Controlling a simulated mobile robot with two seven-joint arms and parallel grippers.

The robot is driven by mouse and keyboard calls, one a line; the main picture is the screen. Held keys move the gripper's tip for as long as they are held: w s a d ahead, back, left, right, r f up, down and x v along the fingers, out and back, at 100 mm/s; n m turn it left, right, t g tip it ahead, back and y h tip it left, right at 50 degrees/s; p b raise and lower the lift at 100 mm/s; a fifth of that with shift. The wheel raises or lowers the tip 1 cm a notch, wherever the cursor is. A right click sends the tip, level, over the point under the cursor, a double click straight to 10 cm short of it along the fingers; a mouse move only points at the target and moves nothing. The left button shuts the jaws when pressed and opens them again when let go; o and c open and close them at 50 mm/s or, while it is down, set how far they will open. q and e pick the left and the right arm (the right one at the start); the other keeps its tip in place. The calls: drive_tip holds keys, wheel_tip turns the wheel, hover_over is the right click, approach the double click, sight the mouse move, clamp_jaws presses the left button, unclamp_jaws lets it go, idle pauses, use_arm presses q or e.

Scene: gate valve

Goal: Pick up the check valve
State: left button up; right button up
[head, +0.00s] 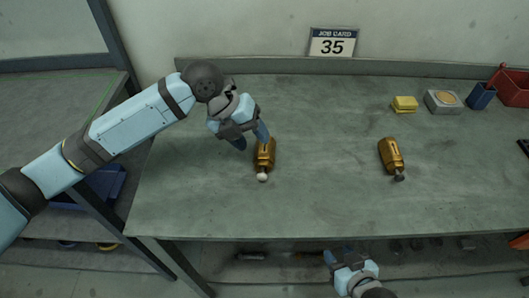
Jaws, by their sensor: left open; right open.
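Two brass-coloured valve bodies lie on the grey workbench (215,185). The left valve (265,153) has a pale round end pointing toward the bench's front edge. The right valve (391,154) has a dark end and lies slightly tilted. Which one is the check valve I cannot tell for sure. My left gripper (252,141) is open, just above and left of the far end of the left valve; contact cannot be made out. My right gripper (340,255) is open and low, in front of the bench's front edge, away from both valves.
A job card reading 35 (333,43) stands at the back. A yellow sponge-like block (404,104), a grey tin (443,101), a blue cup (481,96) and a red bin (514,90) sit at the back right. The bench between the valves is clear.

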sight(260, 146)
use_arm(q)
drive_tip(key=x, duration=0.4)
drive_tip(key=shift+w+d, duration=0.1)
drive_tip(key=shift+w, duration=0.1)
drive_tip(key=shift+c, duration=0.5)
drive_tip(key=c, duration=0.6)
drive_tip(key=shift+o, duration=0.2)
drive_tip(key=shift+r, duration=0.1)
wheel_tip(260, 146, up, 20)
drive_tip(key=p, duration=0.1)
drive_tip(key=shift+p, duration=0.35)
use_arm(e)
drive_tip(key=shift+d+r, duration=0.1)
drive_tip(key=shift+r, duration=0.1)
drive_tip(key=shift+r, duration=0.15)
